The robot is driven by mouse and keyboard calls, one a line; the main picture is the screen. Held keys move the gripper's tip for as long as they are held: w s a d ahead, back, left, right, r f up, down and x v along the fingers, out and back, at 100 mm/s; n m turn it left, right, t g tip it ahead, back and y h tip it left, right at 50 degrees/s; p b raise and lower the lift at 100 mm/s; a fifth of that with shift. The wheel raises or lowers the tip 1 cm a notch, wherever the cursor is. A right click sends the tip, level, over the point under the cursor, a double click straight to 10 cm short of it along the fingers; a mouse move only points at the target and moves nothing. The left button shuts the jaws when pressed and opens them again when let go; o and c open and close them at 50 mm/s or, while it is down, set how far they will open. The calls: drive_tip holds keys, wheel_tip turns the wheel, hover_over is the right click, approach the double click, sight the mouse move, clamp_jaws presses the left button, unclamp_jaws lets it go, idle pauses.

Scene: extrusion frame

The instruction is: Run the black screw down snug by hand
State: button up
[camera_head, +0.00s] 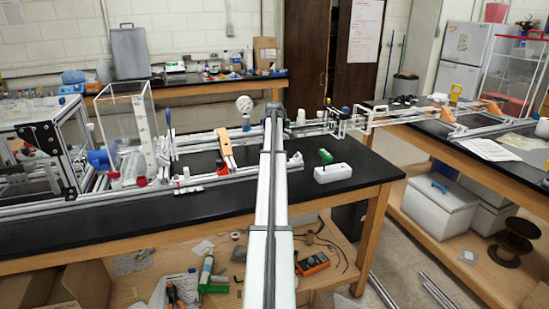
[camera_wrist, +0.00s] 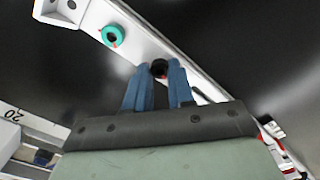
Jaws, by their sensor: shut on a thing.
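In the wrist view, the black screw (camera_wrist: 159,67) shows as a round dark head between the blue fingertips of my gripper (camera_wrist: 159,73). The fingers are shut on it from both sides. It sits at a pale extrusion bar (camera_wrist: 135,53) that runs diagonally across the view. The fingers and the head hide the screw's lower part, so I cannot tell how deep it sits. A small red mark shows beside the screw. In the head view my own arm crosses the middle and hides the gripper and the screw.
A teal ring-shaped piece (camera_wrist: 111,36) with a red mark sits on the same bar, up and left of the fingers. A grey bracket (camera_wrist: 62,10) is at the bar's upper end. A white block (camera_head: 332,173) and a green-capped item (camera_head: 325,156) stand right of my arm.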

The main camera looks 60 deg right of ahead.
clamp_jaws()
drive_tip(key=shift+m, duration=0.4)
drive_tip(key=m, duration=0.3)
drive_tip(key=shift+m, duration=0.4)
drive_tip(key=m, duration=1)
drive_tip(key=shift+m, duration=2.7)
drive_tip(key=shift+d+r, duration=0.1)
drive_tip(key=o, duration=0.8)
unclamp_jaws()
